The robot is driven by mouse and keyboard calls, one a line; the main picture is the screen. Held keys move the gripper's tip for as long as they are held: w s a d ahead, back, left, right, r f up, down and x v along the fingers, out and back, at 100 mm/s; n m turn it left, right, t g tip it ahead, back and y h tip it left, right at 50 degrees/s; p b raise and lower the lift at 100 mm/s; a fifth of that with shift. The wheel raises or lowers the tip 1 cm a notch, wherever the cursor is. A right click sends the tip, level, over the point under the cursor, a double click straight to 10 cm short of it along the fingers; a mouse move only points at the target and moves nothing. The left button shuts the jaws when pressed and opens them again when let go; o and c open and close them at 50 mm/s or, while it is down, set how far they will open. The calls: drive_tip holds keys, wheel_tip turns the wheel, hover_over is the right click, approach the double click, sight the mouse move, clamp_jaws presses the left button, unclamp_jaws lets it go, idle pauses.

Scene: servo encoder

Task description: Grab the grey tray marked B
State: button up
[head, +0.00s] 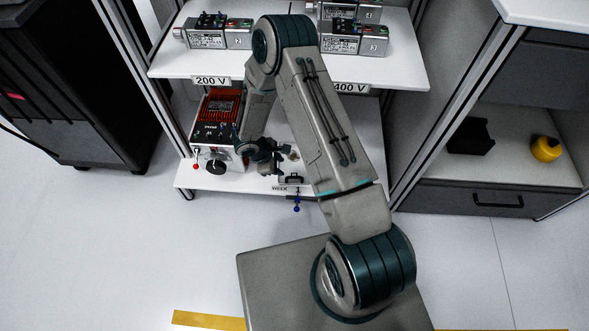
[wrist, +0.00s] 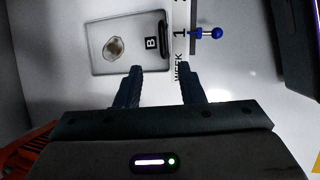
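The grey tray marked B (wrist: 128,27) lies on the lower shelf in the wrist view, with a black B label and a black handle on its right side. A small round brownish piece (wrist: 113,47) lies in it. My gripper (wrist: 160,70) is open and empty, its two dark fingers apart and pointing toward the tray's handle end. I cannot tell the height gap between them. In the head view the tray's handle end (head: 291,183) shows at the shelf's front edge, and my arm and gripper hide part of the tray.
A red and white power unit (head: 215,130) stands left of my gripper on the same shelf. A blue-knobbed pin (wrist: 212,33) sticks out at the shelf edge beside the "WEEK" marking. The upper shelf (head: 275,66) with several servo motors overhangs the back.

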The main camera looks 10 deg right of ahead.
drive_tip(key=b, duration=0.2)
approach(295, 178)
drive_tip(key=a+x, duration=0.1)
drive_tip(key=x, duration=0.4)
drive_tip(key=b+x, duration=0.1)
drive_tip(key=x, duration=0.2)
drive_tip(key=b+x, duration=0.1)
drive_tip(key=x, duration=0.2)
drive_tip(key=shift+w+d+r+b, duration=0.15)
drive_tip(key=shift+d+b, duration=0.2)
drive_tip(key=shift+r, duration=0.1)
clamp_jaws()
